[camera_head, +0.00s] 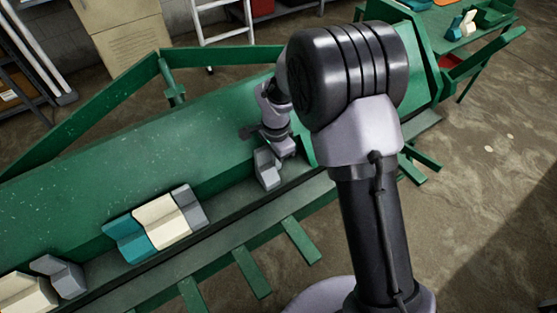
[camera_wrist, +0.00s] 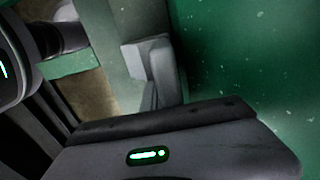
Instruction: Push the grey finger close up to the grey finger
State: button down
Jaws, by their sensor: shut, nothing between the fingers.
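A loose grey finger (camera_head: 266,169) stands upright on the long green machine's ledge, below my gripper (camera_head: 284,149). My gripper is shut and empty, at the upper right side of this finger; whether they touch I cannot tell. In the wrist view the grey finger (camera_wrist: 153,68) shows just beyond my dark gripper body, which hides its lower part. Another grey finger (camera_head: 190,206) stands to the left on the same ledge, at the right end of a row. A clear gap of bare ledge lies between the two. A third grey finger (camera_head: 62,276) stands at the far left.
A cream finger (camera_head: 161,222) and a teal finger (camera_head: 127,239) adjoin the row's grey finger on its left. Another cream finger (camera_head: 27,293) is at the lower left. The green machine bed (camera_head: 120,165) rises behind the ledge. A green table (camera_head: 462,27) stands at upper right.

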jog(key=s+a+b, duration=0.1)
jog(key=s+a, duration=0.2)
jog(key=a, duration=0.2)
jog(key=s+a+b, duration=0.1)
jog(key=s+a, duration=0.3)
jog(key=a, duration=0.1)
jog(key=s+a+b, duration=0.1)
jog(key=s+a, duration=0.2)
jog(key=a, duration=0.2)
jog(key=shift+s, duration=0.15)
jog(key=w+d, duration=0.2)
jog(key=shift+d, duration=0.4)
notch_tip(320, 180, up, 10)
jog(key=p, duration=0.4)
jog(key=s+d+r+n+t+y+b, duration=0.1)
jog(key=s+d+r+n+t+b, duration=0.1)
jog(key=d+r, duration=0.8)
jog(key=s+d+r+n+t+b, duration=0.1)
jog(key=s+d+n+t, duration=0.1)
jog(key=s+d, duration=0.5)
jog(key=s+d+r+n+t+y+b, duration=0.1)
jog(key=s+d+n, duration=0.1)
jog(key=s+d, duration=0.4)
jog(key=shift+s+d+n+t+b, duration=0.35)
jog(key=shift+s+d+n+t, duration=0.05)
jog(key=shift+d, duration=0.2)
